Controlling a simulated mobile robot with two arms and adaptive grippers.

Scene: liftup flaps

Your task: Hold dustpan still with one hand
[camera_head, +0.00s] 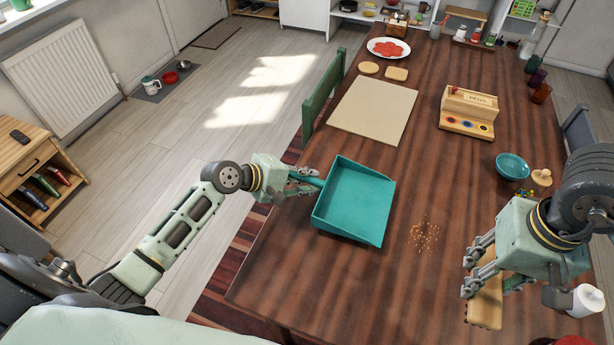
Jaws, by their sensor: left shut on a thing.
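A teal dustpan (353,200) lies on the dark wooden table, its handle pointing left. My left gripper (306,183) is shut on the handle near the table's left edge. A small scatter of yellow-brown crumbs (424,234) lies on the table right of the pan, apart from it. My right gripper (474,270) is at the lower right, with its fingers at a light wooden block-like piece (487,304). The fingers partly cover this piece, and I cannot tell whether they grip it.
On the table (330,275) are a beige mat (373,110), a wooden box with coloured spots (468,112), a teal bowl (512,166) and a plate with red food (389,48). A green chair (322,97) stands at the left edge. The table's near middle is clear.

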